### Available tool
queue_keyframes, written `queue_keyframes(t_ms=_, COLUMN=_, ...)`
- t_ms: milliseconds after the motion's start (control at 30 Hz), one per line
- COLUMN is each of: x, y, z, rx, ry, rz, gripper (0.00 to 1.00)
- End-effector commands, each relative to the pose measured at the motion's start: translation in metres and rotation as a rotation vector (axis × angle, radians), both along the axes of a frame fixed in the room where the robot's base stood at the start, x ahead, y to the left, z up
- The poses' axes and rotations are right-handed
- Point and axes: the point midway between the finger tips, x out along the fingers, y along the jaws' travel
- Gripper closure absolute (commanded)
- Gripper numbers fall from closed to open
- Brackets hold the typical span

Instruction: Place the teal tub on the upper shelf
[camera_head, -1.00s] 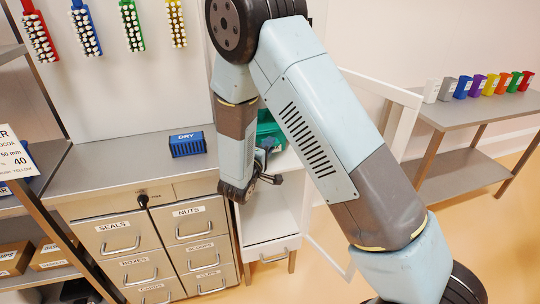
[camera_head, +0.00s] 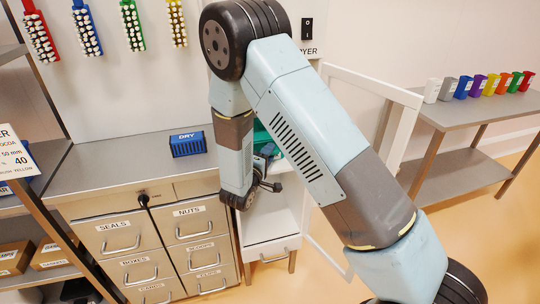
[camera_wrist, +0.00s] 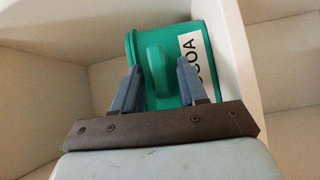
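The teal tub (camera_wrist: 165,62) with a white label ending in "COA" stands in a white-walled compartment in the wrist view. My gripper (camera_wrist: 160,75) has its two blue-grey fingers apart, one on each side of the tub's vertical teal handle (camera_wrist: 157,68). A gap shows around the handle; I cannot tell whether a finger touches the tub. In the head view the tub (camera_head: 263,134) shows only as a teal strip in the white cabinet (camera_head: 275,222), mostly hidden behind my arm. My gripper's fingers are hard to make out there.
The cabinet's white-framed door (camera_head: 403,135) stands open on the right. A blue "DRY" box (camera_head: 187,144) sits on the steel counter (camera_head: 130,165) above labelled drawers. A side table (camera_head: 475,115) at the right holds several coloured cups. A shelf rack stands at the left.

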Motion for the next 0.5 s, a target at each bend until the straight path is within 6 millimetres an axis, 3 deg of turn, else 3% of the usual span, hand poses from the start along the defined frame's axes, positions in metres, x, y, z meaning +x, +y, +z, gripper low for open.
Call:
queue_keyframes(t_ms=333, x=-0.001, y=0.0, z=0.001, rx=0.0, ry=0.0, rz=0.0, gripper=0.51)
queue_keyframes(t_ms=500, x=-0.015, y=0.007, z=0.0, rx=-0.001, ry=0.0, rz=0.002, gripper=0.51)
